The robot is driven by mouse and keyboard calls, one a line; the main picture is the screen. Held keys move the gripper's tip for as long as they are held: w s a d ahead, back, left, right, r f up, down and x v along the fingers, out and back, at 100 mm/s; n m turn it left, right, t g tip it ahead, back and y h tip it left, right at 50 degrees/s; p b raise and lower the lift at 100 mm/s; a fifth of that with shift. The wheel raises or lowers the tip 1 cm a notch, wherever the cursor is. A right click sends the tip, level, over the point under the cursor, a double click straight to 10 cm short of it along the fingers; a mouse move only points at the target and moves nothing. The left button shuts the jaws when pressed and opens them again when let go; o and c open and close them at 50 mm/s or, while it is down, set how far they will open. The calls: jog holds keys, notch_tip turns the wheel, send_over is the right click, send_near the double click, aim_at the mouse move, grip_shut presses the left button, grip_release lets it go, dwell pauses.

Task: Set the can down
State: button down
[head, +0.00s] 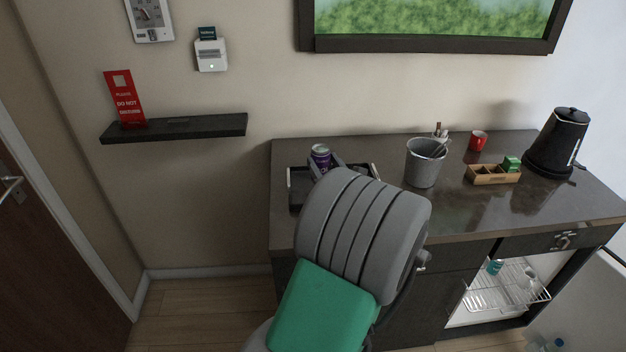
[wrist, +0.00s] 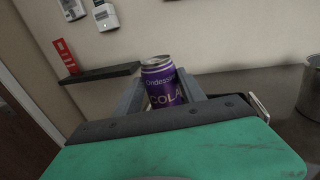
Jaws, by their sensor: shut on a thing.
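A purple cola can (head: 320,156) with a silver top shows at the left end of the dark counter in the head view. It also shows in the wrist view (wrist: 161,84), upright with its label toward the camera. My gripper (wrist: 163,86) is shut on the can, with a grey finger on each side of it. In the head view my arm hides most of the gripper and the can's lower part. The can is over or at a black tray (head: 296,190) on the counter (head: 455,212). I cannot tell whether the can's base touches the tray.
To the right on the counter stand a grey bucket (head: 424,168), a wooden organizer (head: 492,177), a red mug (head: 478,140) and a black kettle (head: 556,145). A wall shelf (head: 180,128) with a red sign is at the left. Below, a fridge (head: 505,285) stands open.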

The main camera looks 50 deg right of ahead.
jog(key=shift+w+d+f+b, duration=0.15)
jog(key=shift+w+d+f, duration=0.1)
jog(key=shift+w+f, duration=1.1)
jog(key=shift+w+d+f+b, duration=0.25)
jog(key=shift+w+f, duration=0.45)
jog(key=shift+f, duration=1.1)
jog(key=shift+w+d+f+b, duration=0.1)
jog(key=shift+w+d+f, duration=0.2)
jog(key=shift+w+f, duration=1.05)
jog(key=shift+s+f, duration=0.25)
jog(key=shift+s, duration=0.1)
jog(key=shift+f, duration=0.15)
jog(key=c, duration=0.7)
grip_release()
